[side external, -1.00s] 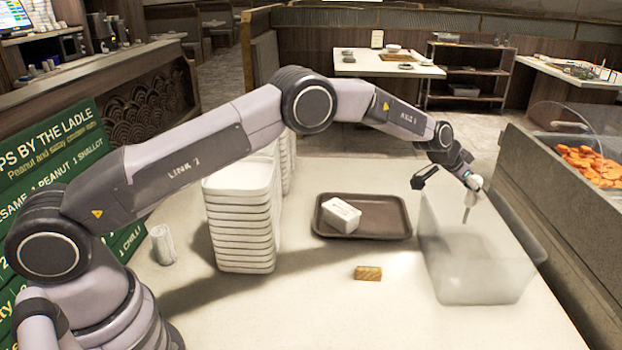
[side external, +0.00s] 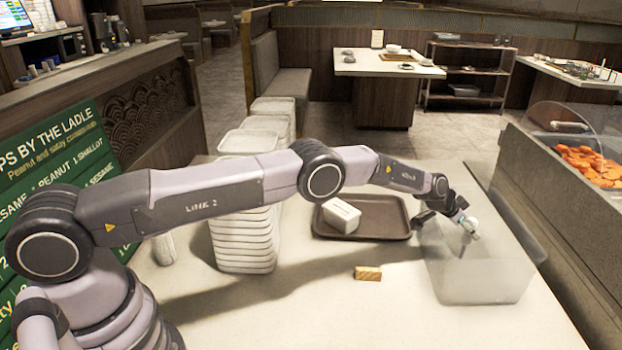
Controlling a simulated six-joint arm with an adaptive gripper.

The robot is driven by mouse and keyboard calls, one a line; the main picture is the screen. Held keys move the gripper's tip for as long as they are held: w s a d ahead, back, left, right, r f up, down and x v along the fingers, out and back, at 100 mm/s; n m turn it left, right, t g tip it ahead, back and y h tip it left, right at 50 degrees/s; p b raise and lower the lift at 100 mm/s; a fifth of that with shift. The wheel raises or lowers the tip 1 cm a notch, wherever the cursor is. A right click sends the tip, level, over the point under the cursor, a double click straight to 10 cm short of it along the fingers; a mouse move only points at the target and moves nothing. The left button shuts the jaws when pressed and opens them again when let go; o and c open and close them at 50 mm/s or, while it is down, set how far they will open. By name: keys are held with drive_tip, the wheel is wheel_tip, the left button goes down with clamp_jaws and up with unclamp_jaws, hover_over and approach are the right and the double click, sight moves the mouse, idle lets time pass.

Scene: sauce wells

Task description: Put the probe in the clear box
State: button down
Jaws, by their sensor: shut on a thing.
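The clear box (side external: 480,290) stands at the right of the counter, a see-through open bin. My gripper (side external: 465,222) is at the box's top opening, shut on the probe (side external: 471,229). Only a small pale part of the probe shows clearly at the fingers. Its lower stem is hard to make out through the box wall, and I cannot tell whether its tip touches the bottom.
A brown tray (side external: 385,232) with a white block (side external: 341,215) lies left of the box. A small tan block (side external: 368,273) sits in front of the tray. A stack of white containers (side external: 246,258) stands behind my arm. A raised ledge (side external: 540,215) runs along the right.

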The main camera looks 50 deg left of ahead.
drive_tip(key=shift+f, duration=0.1)
drive_tip(key=c, duration=0.8)
unclamp_jaws()
